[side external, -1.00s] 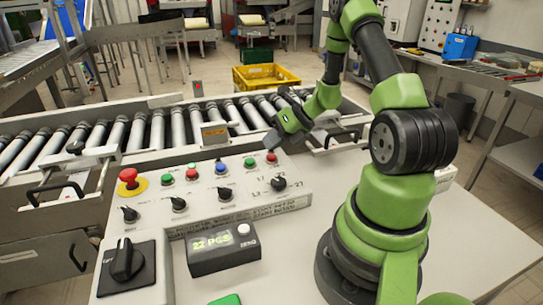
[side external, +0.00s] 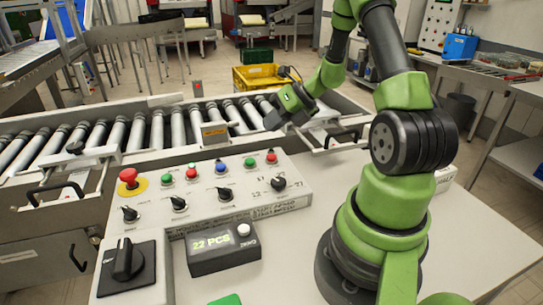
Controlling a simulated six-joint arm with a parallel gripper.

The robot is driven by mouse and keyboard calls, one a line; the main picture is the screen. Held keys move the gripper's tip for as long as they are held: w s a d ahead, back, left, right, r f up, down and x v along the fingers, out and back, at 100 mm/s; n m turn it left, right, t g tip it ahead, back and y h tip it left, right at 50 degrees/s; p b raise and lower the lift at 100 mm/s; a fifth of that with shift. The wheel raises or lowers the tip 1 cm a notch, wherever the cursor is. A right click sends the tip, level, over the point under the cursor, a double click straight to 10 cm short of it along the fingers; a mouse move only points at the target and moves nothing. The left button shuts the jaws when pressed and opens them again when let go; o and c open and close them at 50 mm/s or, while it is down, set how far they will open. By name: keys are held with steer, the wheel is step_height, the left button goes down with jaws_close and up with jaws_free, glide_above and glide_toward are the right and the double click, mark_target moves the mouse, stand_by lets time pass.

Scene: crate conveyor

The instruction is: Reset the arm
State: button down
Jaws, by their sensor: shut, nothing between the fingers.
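My green and black arm stands on the table at the right. My gripper (side external: 272,122) is shut and empty. It is in the air in front of the roller conveyor (side external: 158,131), above and beyond the control panel (side external: 215,195), clear of its buttons. The fingers point down and to the left, and the fingertips are small and dark in this view.
The panel bears a red emergency button (side external: 128,176), several coloured buttons and black knobs. A counter display (side external: 222,248) reads 22 PCS. A yellow crate (side external: 255,78) stands behind the conveyor. The white table (side external: 300,255) has free room in front of the panel.

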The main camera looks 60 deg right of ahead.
steer(key=s+a+r+n+g+y, duration=0.1)
steer(key=a+r+n+g, duration=0.2)
steer(key=a+r+n, duration=1.3)
steer(key=s+a+r+n+h, duration=0.1)
steer(key=s+a+n, duration=0.2)
steer(key=s+n, duration=0.3)
steer(key=s+a+r+n+t+h, duration=0.1)
steer(key=s+a+n, duration=0.2)
steer(key=n, duration=1.1)
steer(key=s, duration=0.3)
steer(key=shift+a+r+n+t, duration=0.2)
steer(key=shift+n+t, duration=0.1)
steer(key=shift+n, duration=0.1)
